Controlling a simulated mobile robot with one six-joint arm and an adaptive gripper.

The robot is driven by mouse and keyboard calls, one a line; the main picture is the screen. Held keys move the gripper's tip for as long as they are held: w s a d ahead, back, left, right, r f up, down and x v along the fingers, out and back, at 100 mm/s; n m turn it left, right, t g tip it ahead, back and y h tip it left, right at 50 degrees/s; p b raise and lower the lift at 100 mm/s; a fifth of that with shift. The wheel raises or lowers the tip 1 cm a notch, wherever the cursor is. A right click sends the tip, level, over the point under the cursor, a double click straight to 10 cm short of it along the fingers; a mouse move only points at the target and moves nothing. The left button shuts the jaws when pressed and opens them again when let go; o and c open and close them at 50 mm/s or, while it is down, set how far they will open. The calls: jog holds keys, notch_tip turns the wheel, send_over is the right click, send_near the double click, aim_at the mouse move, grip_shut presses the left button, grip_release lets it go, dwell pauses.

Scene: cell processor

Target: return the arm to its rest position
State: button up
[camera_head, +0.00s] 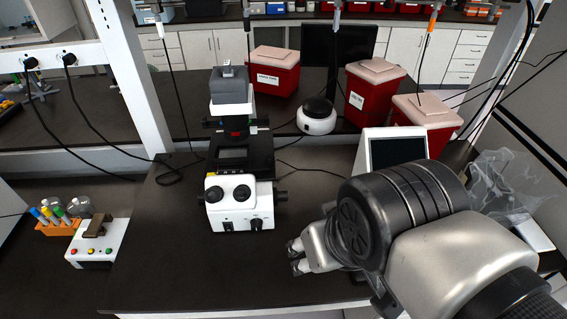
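My arm comes in from the lower right, and its large silver and black joints fill that corner. My gripper (297,257) shows only in part, poking out to the left of the wrist above the dark bench. Two small pale and dark tips show there; the rest is hidden behind my arm, so I cannot tell if it is open or shut. I see nothing held at the tips.
A white microscope (238,203) stands left of my gripper. A screen device (396,150) and red bins (372,98) stand behind my arm. A tube rack (58,222) and a button device (98,243) are at left. Clear bags (507,185) lie at right.

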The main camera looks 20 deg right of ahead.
notch_tip(320, 180, down, 8)
jog(key=b, duration=0.8)
jog(key=shift+c, duration=0.3)
dwell(1.4)
